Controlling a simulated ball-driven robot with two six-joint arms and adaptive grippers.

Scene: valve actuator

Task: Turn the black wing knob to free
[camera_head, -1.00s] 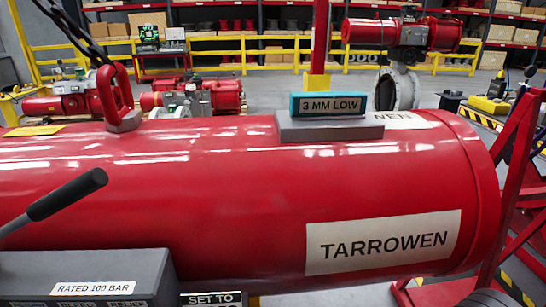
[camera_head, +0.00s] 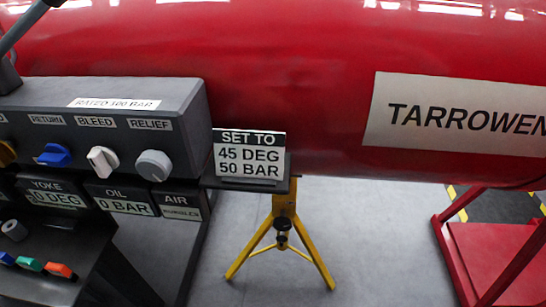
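A small black knob-like part (camera_head: 283,225) sits on the upright of a yellow tripod stand (camera_head: 284,205) under the red cylinder. It is too small to tell whether it has wings or which way it is turned. No other clear black wing knob shows. Neither of my grippers is in view.
The large red cylinder (camera_head: 290,60) spans the top. Floor around the tripod looks clear.

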